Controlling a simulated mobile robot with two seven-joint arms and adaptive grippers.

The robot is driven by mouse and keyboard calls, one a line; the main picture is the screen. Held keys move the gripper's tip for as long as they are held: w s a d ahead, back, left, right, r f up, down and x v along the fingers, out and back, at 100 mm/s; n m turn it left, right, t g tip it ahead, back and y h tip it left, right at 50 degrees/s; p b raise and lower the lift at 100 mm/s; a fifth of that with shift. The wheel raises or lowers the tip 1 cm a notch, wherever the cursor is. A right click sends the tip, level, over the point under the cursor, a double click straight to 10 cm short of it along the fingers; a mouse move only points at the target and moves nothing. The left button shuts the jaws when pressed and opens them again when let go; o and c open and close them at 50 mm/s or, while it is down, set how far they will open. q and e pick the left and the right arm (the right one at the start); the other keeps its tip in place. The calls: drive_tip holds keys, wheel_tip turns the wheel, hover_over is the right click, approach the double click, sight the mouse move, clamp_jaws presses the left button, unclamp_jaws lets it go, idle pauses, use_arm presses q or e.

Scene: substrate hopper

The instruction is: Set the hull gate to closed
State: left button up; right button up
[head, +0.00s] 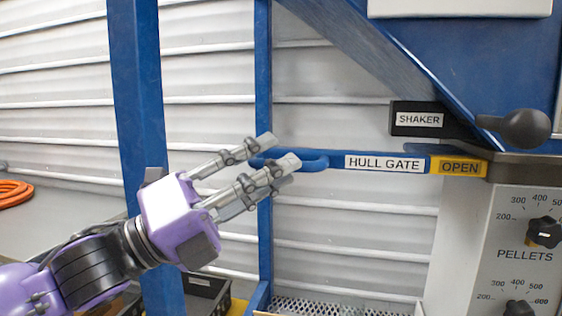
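The hull gate (385,163) is a blue bar with a white HULL GATE label and a yellow OPEN tag (459,167) showing at its right end. Its looped blue handle (318,161) points left. My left gripper (280,152) reaches in from the left with its fingers spread apart. One finger is at the upper side of the handle's left end, and the other overlaps the handle's lower side, hiding part of the loop. I cannot tell whether the fingers touch it. My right gripper is not in view.
A black SHAKER lever with a dark knob (526,128) sits above the gate at right. A grey panel with PELLETS dials (545,232) is below it. Blue posts (139,95) stand at left and centre. An orange coil (14,192) lies at far left.

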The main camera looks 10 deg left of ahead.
use_arm(q)
drive_tip(key=shift+x, duration=0.95)
drive_tip(key=shift+c, duration=0.2)
clamp_jaws()
